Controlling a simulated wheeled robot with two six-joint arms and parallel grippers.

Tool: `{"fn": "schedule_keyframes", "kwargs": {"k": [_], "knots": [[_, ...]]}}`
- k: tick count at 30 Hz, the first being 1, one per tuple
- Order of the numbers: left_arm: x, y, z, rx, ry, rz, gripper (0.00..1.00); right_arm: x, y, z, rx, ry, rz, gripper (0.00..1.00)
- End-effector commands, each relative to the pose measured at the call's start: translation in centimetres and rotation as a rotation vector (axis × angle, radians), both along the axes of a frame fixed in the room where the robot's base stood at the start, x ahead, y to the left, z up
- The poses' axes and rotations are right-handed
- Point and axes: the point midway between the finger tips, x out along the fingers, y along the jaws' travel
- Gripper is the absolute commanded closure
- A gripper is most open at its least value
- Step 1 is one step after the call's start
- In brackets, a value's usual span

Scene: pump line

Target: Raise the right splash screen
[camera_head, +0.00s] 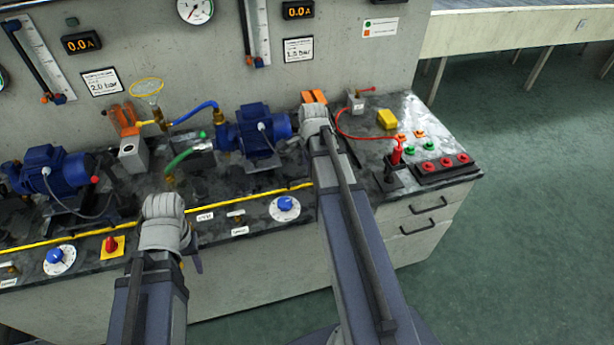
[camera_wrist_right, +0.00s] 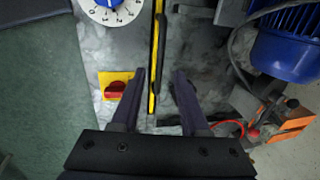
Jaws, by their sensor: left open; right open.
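The right splash screen shows as a yellow strip (camera_head: 250,196) along the front of the bench, right of my left gripper; I cannot make out a clear panel. In the right wrist view the yellow strip (camera_wrist_right: 154,60), with a dark bar along it, runs between the fingers of my open right gripper (camera_wrist_right: 158,76). I cannot tell its height above the strip. In the head view my right gripper (camera_head: 315,120) is mostly hidden by its own arm. My left gripper (camera_head: 165,212) is over the bench front at the strip's left end, its fingers mostly hidden.
A blue dial (camera_head: 285,206) and a red knob on a yellow plate (camera_wrist_right: 116,88) sit in front of the strip. A blue pump (camera_head: 255,132) stands behind it. A green hose (camera_head: 184,156) is near my left gripper. A red-button box (camera_head: 445,166) is at right.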

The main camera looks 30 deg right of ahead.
Motion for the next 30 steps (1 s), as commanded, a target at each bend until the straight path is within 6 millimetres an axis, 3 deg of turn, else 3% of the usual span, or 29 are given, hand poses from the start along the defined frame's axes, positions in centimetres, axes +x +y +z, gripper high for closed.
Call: {"fn": "schedule_keyframes", "kwargs": {"k": [1, 9, 20, 30], "knots": [[0.0, 0.0, -1.4, 0.0, 0.0, 0.0, 0.5, 0.2, 0.0, -1.4, 0.0, 0.0, 0.0, 0.55], [0.0, 0.0, -4.3, 0.0, 0.0, 0.0, 0.5, 0.8, -0.2, -4.3, 0.0, 0.0, 0.001, 0.55], [0.0, 0.0, -4.5, 0.0, 0.0, 0.0, 0.5, 0.9, -0.2, -4.5, 0.0, 0.0, 0.001, 0.55], [0.0, 0.0, -4.5, 0.0, 0.0, 0.0, 0.5, 0.9, -0.2, -4.5, 0.0, 0.0, 0.001, 0.92]]}}
